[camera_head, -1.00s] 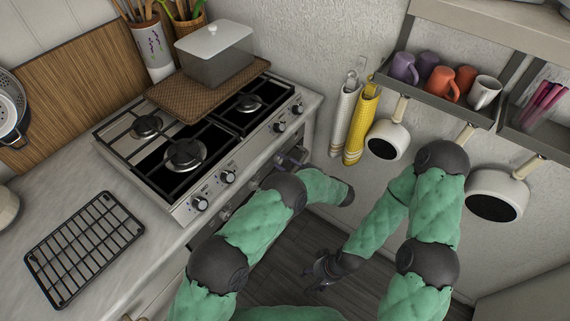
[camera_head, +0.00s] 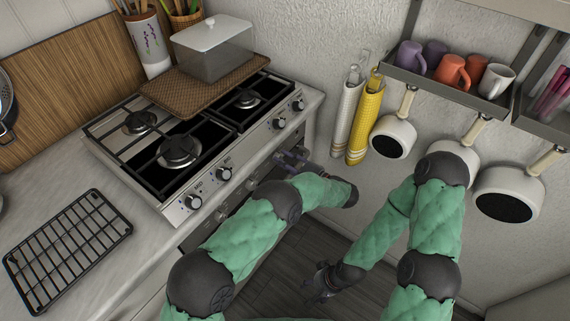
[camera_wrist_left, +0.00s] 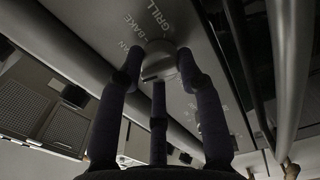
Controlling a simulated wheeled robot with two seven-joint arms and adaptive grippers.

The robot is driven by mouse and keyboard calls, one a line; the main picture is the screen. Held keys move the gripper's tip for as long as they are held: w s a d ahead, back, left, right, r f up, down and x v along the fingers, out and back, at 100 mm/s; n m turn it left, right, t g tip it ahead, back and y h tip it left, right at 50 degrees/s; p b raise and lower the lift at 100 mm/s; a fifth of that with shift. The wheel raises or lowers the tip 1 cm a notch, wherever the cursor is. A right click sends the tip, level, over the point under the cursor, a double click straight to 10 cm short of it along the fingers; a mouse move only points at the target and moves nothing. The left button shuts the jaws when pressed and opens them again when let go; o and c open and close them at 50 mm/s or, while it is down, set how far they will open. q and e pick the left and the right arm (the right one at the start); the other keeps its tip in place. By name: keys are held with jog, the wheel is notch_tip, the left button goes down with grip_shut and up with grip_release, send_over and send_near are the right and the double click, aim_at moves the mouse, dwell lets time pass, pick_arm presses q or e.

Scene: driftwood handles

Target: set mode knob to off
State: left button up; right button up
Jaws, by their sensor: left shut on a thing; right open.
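The mode knob (camera_wrist_left: 158,64) shows in the left wrist view on the oven's front panel, with the words GRILL, BAKE and FAN printed around it. My left gripper (camera_wrist_left: 158,78) is shut on the knob, its dark fingers on either side of it. I cannot tell exactly which mark the knob points to. In the head view my left gripper (camera_head: 291,160) is at the front of the stove, below the burner knobs; the mode knob is hidden there. My right gripper (camera_head: 321,284) is open and empty, low over the dark floor.
The stove (camera_head: 186,205) has several burner knobs along its front edge. A glass container (camera_head: 214,52) stands on a woven board at the back. A black rack (camera_head: 66,248) lies on the left counter. Towels (camera_head: 366,115), pans (camera_head: 393,138) and a mug shelf (camera_head: 440,88) hang on the right wall.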

pick_arm(q)
jog(key=shift+a+n+b, duration=0.2)
jog(key=shift+n+b, duration=0.15)
jog(key=shift+n, duration=0.35)
jog(key=shift+s+f, duration=0.1)
jog(key=shift+f, duration=0.05)
jog(key=o, duration=1)
jog(key=shift+c, duration=0.2)
jog(key=shift+o, duration=0.9)
jog(key=shift+s+a, duration=0.1)
jog(key=shift+d, duration=0.25)
jog(key=v, duration=0.7)
